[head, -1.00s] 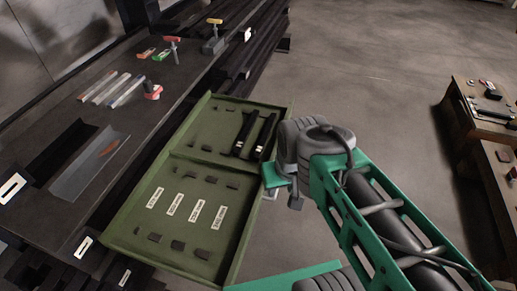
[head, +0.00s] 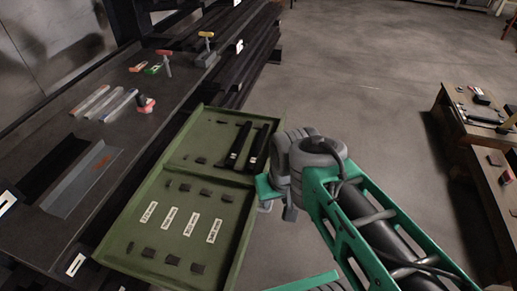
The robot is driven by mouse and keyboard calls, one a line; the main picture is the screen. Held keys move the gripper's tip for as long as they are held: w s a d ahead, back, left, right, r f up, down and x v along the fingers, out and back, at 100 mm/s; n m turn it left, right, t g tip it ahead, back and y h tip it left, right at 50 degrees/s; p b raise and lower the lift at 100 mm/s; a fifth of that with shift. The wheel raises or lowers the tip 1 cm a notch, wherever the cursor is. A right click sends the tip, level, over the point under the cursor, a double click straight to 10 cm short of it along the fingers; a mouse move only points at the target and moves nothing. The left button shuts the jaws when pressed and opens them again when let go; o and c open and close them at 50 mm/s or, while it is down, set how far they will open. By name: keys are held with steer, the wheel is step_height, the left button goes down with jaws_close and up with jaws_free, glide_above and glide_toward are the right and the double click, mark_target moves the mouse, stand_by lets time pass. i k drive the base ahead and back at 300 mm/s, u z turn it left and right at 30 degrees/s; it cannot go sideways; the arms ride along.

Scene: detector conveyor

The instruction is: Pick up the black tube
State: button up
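Two black tubes lie side by side in the far compartment of the green tray (head: 178,150): a left black tube (head: 239,145) and a right black tube (head: 258,148). Each has a small white label near its lower end. My gripper (head: 278,198) is at the end of my teal and grey arm, just right of the tray's right rim and a little below the tubes in the picture. It appears apart from both tubes. Its fingers are mostly hidden by the wrist, so I cannot see whether it is open.
A dark bench (head: 60,225) on the left holds coloured bars, small clamps and a grey angled sheet (head: 80,180). The tray's near compartment has white labels and dark blocks. A wooden table (head: 470,130) with small items stands at right. Open floor (head: 350,70) lies between.

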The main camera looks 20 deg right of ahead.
mark_target(251, 167)
steer(key=z, duration=0.95)
steer(key=i, duration=1.85)
steer(key=u, duration=4.35)
